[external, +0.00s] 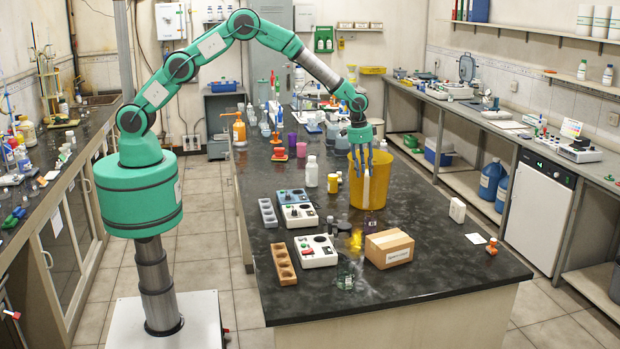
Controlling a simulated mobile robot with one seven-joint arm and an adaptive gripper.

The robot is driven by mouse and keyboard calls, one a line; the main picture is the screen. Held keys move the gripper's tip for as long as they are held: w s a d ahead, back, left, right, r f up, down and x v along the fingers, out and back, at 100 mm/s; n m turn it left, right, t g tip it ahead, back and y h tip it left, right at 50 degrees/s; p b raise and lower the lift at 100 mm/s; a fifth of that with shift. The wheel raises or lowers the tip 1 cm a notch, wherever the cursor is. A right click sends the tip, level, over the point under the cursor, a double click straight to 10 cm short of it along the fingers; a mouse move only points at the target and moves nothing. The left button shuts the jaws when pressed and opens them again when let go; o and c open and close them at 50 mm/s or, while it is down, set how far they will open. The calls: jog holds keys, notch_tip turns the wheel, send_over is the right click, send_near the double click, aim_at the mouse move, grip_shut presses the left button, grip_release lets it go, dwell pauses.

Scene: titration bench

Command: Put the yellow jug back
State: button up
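The yellow jug (383,186) is a large, bucket-like vessel standing upright on the dark bench top, right of the bench's middle. My gripper (367,169) points down at the jug from above, with its fingers in front of the jug's upper part in this view. A pale upright strip shows just below the fingertips against the jug. I cannot tell whether it is part of the jug or a separate thing. The fingers are small here, so I cannot tell whether they are closed on anything.
A cardboard box (389,249) stands in front of the jug. A small yellow vessel (356,240) and a clear glass (345,279) stand to its left. The bench's front right is mostly clear.

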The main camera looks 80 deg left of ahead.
jog(key=s+a+r+t, duration=0.1)
jog(key=s+a+r, duration=0.2)
jog(key=s+r, duration=0.65)
jog(key=s+a+r+n, duration=0.15)
jog(key=s+r, duration=0.45)
jog(key=r, duration=0.7)
jog(key=s+a+r+t, duration=0.1)
jog(key=s+a+r, duration=0.2)
jog(key=s+r, duration=0.65)
jog(key=s+a+r+t, duration=0.15)
jog(key=s+r, duration=0.25)
jog(key=s, duration=0.4)
jog(key=s+a+r+g, duration=0.15)
jog(key=s+r, duration=0.25)
jog(key=s, duration=0.5)
jog(key=s+a+f+n+t, duration=0.1)
jog(key=s+a+f+t, duration=0.1)
jog(key=s, duration=1.4)
jog(key=shift+s, duration=0.35)
jog(key=shift+a+f+n, duration=0.1)
jog(key=shift+f+n, duration=0.05)
jog(key=shift+n, duration=0.1)
